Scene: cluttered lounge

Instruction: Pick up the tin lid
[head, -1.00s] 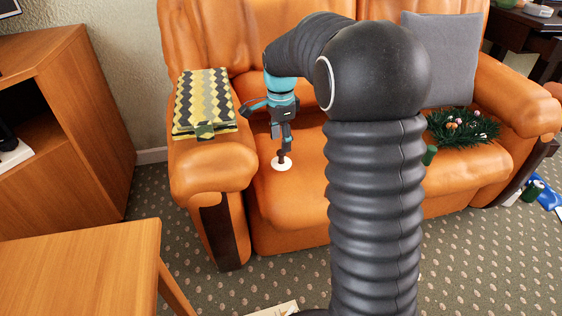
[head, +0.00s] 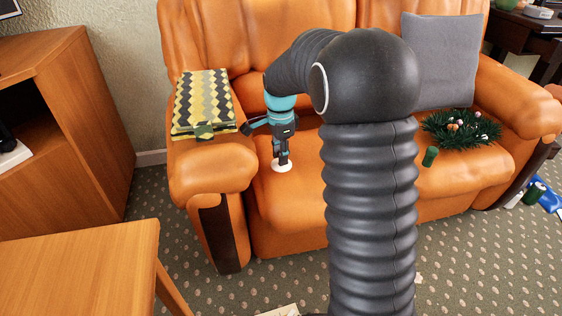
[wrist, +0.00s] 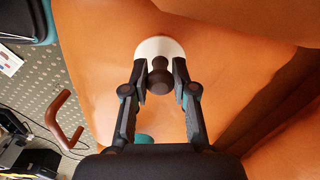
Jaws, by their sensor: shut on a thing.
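The tin lid (head: 281,167) is a white disc with a dark brown knob, on the left part of the orange sofa seat. In the wrist view the white disc (wrist: 158,46) shows beyond the fingertips, and its knob (wrist: 160,82) is between the fingers. My gripper (head: 283,158) points down at the lid from above. In the wrist view my gripper (wrist: 160,68) has its fingers on both sides of the knob, shut on it. The lid appears to rest on the seat; I see no gap beneath it.
A folded patterned blanket (head: 203,102) lies on the sofa's left armrest. A green cylinder (head: 430,157), a wreath (head: 462,129) and a grey cushion (head: 440,60) are on the right. A wooden table (head: 80,265) stands at front left, a cabinet (head: 75,110) behind it.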

